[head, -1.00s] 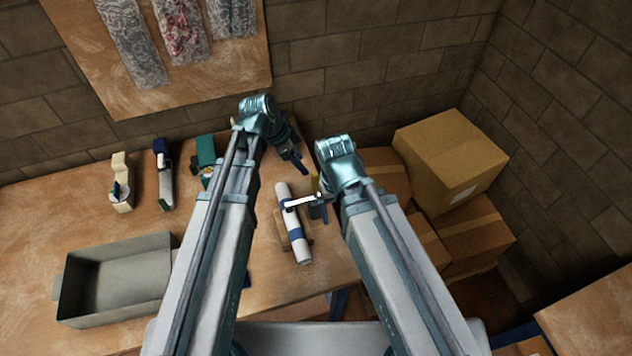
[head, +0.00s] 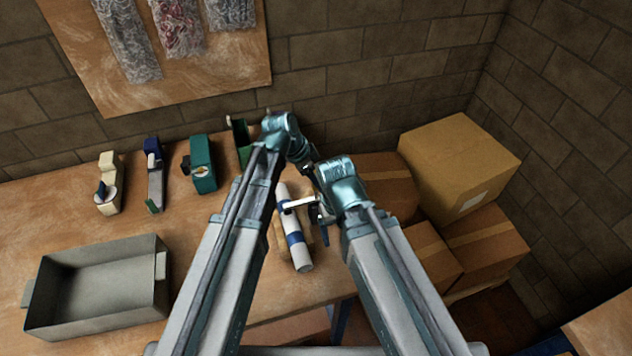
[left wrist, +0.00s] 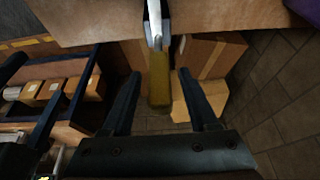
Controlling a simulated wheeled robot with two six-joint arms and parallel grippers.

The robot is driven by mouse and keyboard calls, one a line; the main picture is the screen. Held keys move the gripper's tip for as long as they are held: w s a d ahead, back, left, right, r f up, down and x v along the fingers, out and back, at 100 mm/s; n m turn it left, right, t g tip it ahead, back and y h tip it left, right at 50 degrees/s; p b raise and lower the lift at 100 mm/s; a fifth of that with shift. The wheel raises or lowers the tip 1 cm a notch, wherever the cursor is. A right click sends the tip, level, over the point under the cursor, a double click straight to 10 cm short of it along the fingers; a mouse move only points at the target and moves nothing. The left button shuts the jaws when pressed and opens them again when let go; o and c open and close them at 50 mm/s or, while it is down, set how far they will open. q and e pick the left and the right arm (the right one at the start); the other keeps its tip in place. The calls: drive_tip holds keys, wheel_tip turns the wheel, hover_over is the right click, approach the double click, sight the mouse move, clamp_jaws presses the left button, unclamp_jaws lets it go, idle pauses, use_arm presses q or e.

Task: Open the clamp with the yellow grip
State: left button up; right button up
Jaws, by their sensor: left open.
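The yellow grip (left wrist: 159,82) shows in the left wrist view at the end of a silver lever (left wrist: 156,25). My open left gripper (left wrist: 159,74) has one finger on each side of it, with gaps visible between grip and fingers. In the head view, a white tube with blue bands (head: 293,232) lies at the bench's right end, with a pale lever arm (head: 300,202) across it. There my left gripper (head: 308,165) is above the tube's far end, and the yellow grip is hidden. My right gripper (head: 321,226) is just right of the tube; its jaws are unclear.
A grey tray (head: 100,285) stands on the bench (head: 60,225) at the left. Several small tools, including a teal one (head: 203,165), stand along the back. Cardboard boxes (head: 455,160) are stacked to the right of the bench. A brick wall closes the back.

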use_arm(q)
clamp_jaws()
idle(1.4)
